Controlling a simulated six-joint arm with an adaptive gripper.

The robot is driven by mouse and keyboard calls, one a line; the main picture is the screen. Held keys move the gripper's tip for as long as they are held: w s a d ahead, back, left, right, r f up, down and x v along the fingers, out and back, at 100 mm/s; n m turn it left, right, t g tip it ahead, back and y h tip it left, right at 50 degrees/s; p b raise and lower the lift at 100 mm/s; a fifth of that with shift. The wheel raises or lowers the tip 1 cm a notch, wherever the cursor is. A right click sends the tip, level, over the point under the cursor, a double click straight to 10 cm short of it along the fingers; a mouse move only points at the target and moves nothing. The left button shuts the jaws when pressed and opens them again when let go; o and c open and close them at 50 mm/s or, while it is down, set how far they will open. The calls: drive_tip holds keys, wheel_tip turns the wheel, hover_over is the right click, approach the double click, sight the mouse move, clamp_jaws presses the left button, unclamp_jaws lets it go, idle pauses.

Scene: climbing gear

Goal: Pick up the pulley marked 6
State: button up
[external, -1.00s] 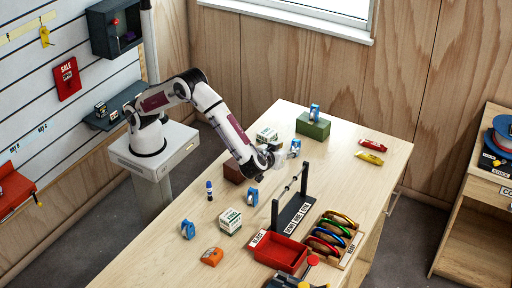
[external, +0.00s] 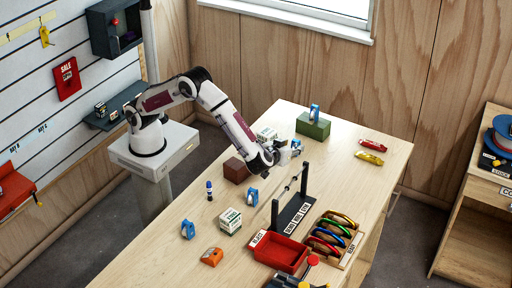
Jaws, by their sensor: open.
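Several small blue-and-grey pulleys are in the external view; no number on them is legible, so I cannot tell which is marked 6. One pulley (external: 296,146) is right beside my gripper (external: 288,156), partly hidden by it. Another pulley (external: 314,112) stands on a green box. A third pulley (external: 253,196) stands mid-table, and another (external: 187,229) stands near the table's left edge. My gripper is open, low over the table; I cannot tell whether its fingers touch the pulley beside it.
A black rail stand (external: 295,212) stands close in front of my gripper. A brown block (external: 237,170), white boxes (external: 230,221), a green box (external: 313,126), a red tray (external: 281,252) and a rack of coloured carabiners (external: 329,236) are around.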

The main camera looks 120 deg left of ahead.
sight(295, 144)
drive_tip(key=shift+x, duration=1.85)
drive_tip(key=shift+r, duration=0.1)
clamp_jaws()
